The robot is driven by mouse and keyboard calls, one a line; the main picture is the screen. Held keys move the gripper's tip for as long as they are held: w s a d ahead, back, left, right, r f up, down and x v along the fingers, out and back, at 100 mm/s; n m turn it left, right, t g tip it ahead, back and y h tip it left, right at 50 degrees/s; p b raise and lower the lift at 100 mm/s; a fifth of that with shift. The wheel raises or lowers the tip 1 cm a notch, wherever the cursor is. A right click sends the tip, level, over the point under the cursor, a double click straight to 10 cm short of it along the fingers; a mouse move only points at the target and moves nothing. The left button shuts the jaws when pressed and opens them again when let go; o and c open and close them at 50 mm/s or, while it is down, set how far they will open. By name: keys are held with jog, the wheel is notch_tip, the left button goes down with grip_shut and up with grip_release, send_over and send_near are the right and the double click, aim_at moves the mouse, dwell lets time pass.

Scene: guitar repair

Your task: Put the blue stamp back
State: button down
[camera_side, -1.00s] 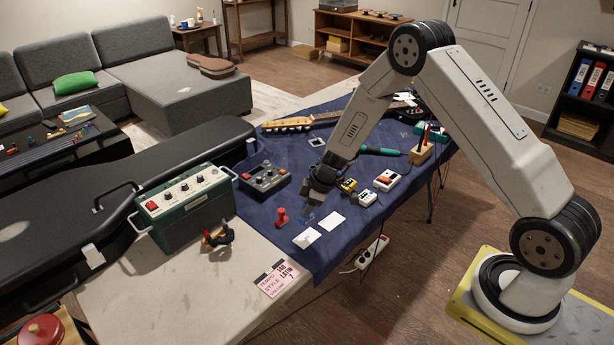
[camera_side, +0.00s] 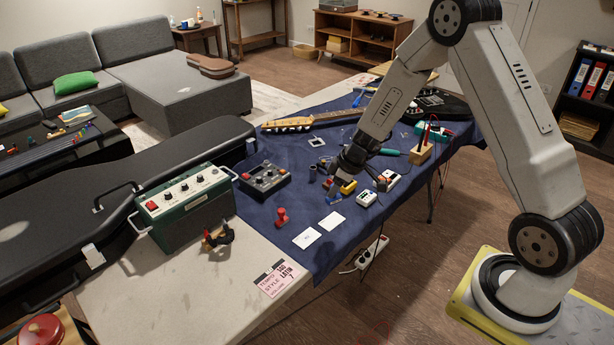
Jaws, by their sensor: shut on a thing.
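My gripper (camera_side: 336,182) is shut, low over the blue cloth on the table, beside the yellow pedal (camera_side: 347,187). The thing in its jaws is small and mostly hidden at this size; I take it to be the blue stamp, though its colour is hard to make out. A red stamp (camera_side: 281,217) stands upright on the cloth, left of and nearer than my gripper. Two white cards lie flat near the cloth's front corner: one (camera_side: 307,239) bears a small faint mark, the other (camera_side: 331,221) looks blank.
White pedals (camera_side: 366,199) stand right of my gripper. A grey control box (camera_side: 265,177) and green amplifier (camera_side: 184,208) are left. A wooden block with upright tools (camera_side: 421,153) and a guitar stand behind. Bare cloth lies between red stamp and gripper.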

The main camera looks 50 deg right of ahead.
jog(key=shift+s+d+r+m, duration=0.4)
jog(key=shift+s+d+r, duration=0.1)
jog(key=shift+s+d, duration=0.1)
jog(key=shift+w, duration=0.1)
jog(key=w+d+f, duration=0.1)
jog(key=w+f, duration=0.2)
jog(key=w, duration=0.1)
jog(key=w+d+f, duration=0.1)
jog(key=w+f, duration=0.1)
jog(key=w, duration=0.2)
jog(key=w+f, duration=0.3)
jog(key=w, duration=0.1)
jog(key=shift+w+d+f, duration=0.25)
jog(key=shift+d+f, duration=0.05)
jog(key=shift+d, duration=0.1)
jog(key=shift+w+f, duration=0.4)
jog(key=shift+f, duration=0.05)
jog(key=shift+d+f, duration=0.1)
jog(key=shift+w+f, duration=0.1)
jog(key=shift+w, duration=0.05)
jog(key=shift+f, duration=1.55)
